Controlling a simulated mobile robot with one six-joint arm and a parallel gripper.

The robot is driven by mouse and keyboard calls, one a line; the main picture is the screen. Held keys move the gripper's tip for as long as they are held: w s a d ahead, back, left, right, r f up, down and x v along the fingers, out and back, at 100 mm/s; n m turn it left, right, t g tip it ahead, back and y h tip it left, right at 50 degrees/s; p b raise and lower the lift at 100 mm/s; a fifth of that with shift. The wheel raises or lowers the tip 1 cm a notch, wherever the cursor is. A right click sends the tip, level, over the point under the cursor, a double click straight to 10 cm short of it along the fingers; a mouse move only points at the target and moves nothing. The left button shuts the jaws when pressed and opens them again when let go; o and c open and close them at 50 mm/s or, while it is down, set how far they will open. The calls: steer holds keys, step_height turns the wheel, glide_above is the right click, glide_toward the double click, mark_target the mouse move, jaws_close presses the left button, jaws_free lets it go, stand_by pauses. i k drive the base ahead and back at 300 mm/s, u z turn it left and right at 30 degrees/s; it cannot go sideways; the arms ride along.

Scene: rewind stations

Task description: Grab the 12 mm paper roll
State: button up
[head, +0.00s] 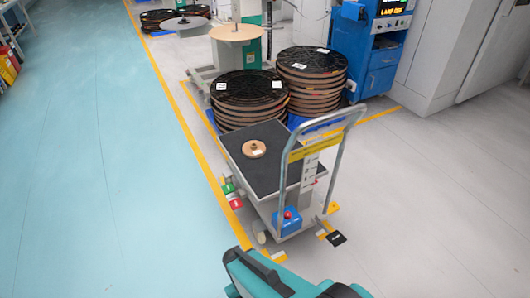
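A small tan paper roll (254,149) with a dark centre lies flat on the dark top of a grey cart (272,178). It has a white label on its rim; I cannot read a width, so I cannot tell whether it is 12 mm. Larger reels stand in two stacks behind the cart, a left stack (248,98) and a right stack (311,78), each with black tops and white labels. My gripper is not in view. A teal and black part of my own body shows at the bottom edge, apart from the cart.
The cart has a raised metal handle (356,118) on its right and a blue box (287,222) below. A blue machine (375,60) and a stand with a tan disc (237,32) are behind. Open floor lies left and right, with a yellow line (183,118) along the cart's left.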

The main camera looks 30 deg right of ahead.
mark_target(251, 149)
steer(key=k, duration=1.35)
steer(key=u, duration=0.5)
steer(key=i, duration=1.4)
steer(key=u, duration=0.4)
steer(key=i, duration=1.75)
steer(key=z, duration=0.3)
